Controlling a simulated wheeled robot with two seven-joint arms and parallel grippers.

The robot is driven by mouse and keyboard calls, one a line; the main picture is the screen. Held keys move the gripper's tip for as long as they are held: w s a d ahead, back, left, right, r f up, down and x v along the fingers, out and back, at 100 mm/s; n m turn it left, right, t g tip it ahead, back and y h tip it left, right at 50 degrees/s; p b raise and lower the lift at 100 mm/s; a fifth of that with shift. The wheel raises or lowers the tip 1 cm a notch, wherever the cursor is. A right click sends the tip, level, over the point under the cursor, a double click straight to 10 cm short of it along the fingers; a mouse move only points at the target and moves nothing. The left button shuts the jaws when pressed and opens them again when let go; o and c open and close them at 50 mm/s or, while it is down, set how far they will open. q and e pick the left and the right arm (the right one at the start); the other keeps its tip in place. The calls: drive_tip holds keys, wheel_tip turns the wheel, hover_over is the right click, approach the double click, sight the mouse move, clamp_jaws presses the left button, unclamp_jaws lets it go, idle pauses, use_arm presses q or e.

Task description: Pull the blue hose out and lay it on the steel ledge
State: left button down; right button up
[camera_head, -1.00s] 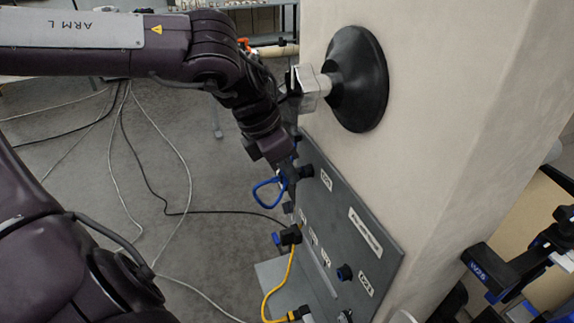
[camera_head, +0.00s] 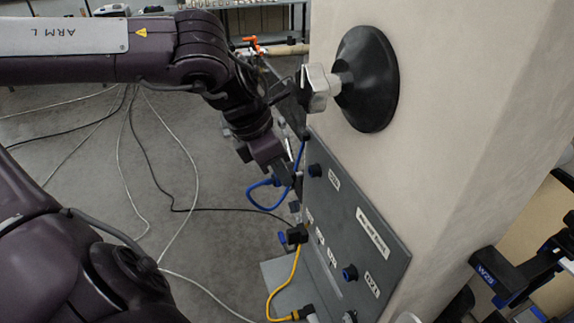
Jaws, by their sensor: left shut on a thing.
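The blue hose (camera_head: 262,207) hangs in a loop beside the left edge of the grey panel (camera_head: 352,222). My left gripper (camera_head: 288,176) is shut on the blue hose near its upper part, left of the panel's upper black fitting (camera_head: 315,171). A gap shows between the gripper and that fitting. The fingertips and the held hose end are partly hidden by the wrist. A flat grey ledge (camera_head: 274,272) shows below and left of the panel. My right gripper is not in view.
A yellow hose (camera_head: 275,285) hangs from a black valve (camera_head: 294,235) and crosses in front of the ledge. Cables lie on the floor.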

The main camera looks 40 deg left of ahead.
use_arm(q)
drive_tip(key=shift+s+a, duration=0.3)
drive_tip(key=shift+s, duration=0.3)
drive_tip(key=shift+s+a, duration=0.3)
drive_tip(key=shift+s, duration=0.25)
